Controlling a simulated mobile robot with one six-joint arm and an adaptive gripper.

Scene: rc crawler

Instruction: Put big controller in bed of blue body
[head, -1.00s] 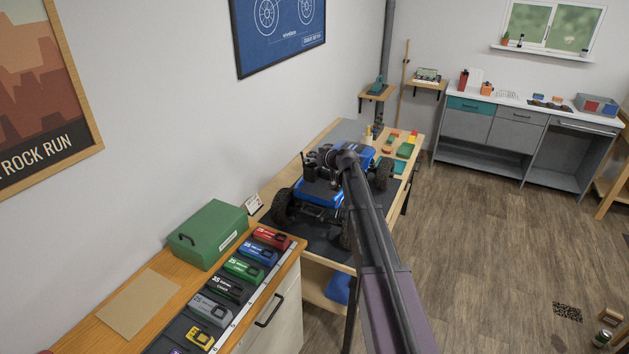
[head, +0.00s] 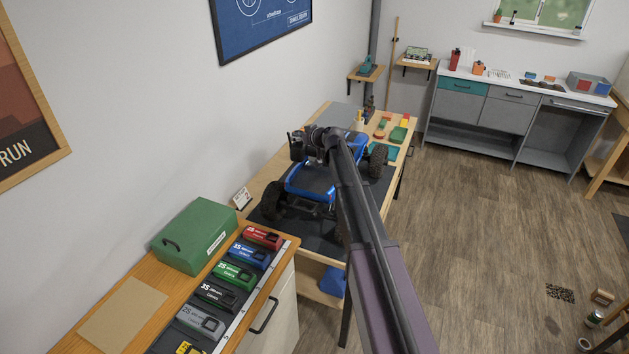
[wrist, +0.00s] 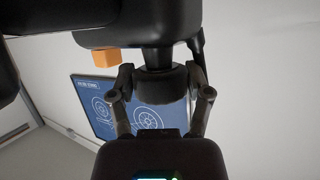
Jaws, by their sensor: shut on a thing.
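A crawler truck with a blue body (head: 298,186) and big black tyres stands on a dark mat on the far workbench. Its dark open bed (head: 312,177) faces up, partly covered by my arm. My gripper (head: 307,143) is over the truck in the head view, its fingers hard to make out. In the wrist view my gripper (wrist: 160,122) has its fingers on both sides of a dark block with a small lit display, the big controller (wrist: 150,150), cut off at the lower edge. I cannot tell the controller's height over the truck.
A green case (head: 194,236) and several labelled packs, one of them red (head: 262,238), are on the near counter. A small card (head: 242,197) stands by the truck. Coloured parts, including a green block (head: 398,134), lie at the bench's far end.

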